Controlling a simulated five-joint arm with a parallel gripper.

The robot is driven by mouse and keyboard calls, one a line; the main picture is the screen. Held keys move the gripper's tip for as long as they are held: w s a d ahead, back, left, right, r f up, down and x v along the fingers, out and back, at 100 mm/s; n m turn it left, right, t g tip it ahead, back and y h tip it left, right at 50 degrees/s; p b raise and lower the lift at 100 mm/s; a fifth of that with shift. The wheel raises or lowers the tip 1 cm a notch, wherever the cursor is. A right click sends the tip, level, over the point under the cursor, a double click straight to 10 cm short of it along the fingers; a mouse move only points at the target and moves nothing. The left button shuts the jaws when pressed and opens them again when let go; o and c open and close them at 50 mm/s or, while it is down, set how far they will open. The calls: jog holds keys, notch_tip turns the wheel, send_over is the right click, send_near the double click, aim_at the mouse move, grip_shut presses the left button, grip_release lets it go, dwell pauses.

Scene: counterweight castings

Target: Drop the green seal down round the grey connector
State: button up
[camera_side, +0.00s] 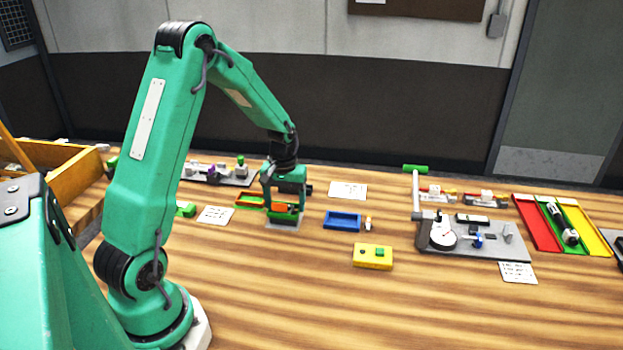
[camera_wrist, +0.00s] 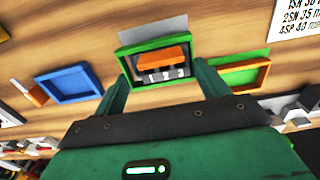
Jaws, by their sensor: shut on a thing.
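The green seal (camera_wrist: 150,48) is a rectangular frame gripped between the two fingers of my gripper (camera_wrist: 160,66). In the wrist view, the frame outlines the grey connector (camera_wrist: 167,76), which has 1, 2, 3 marked on it and an orange part (camera_wrist: 164,62). In the side view, my gripper (camera_side: 285,205) is low over the connector's pale grey base (camera_side: 284,225), with the seal (camera_side: 276,217) just above or at it. The fingers hide part of this. I cannot tell whether the seal sits around the connector or still hangs over it.
A blue frame (camera_side: 342,221) lies to the right and an orange and green one (camera_side: 250,200) to the left. A grey fixture plate (camera_side: 480,248) is further right. The front table is clear.

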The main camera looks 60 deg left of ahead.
jog(key=shift+f, duration=0.2)
dwell(0.3)
jog(key=o, duration=0.7)
jog(key=shift+o, duration=0.2)
jog(key=shift+r, duration=0.1)
jog(key=shift+r, duration=3.4)
jog(key=shift+r, duration=0.1)
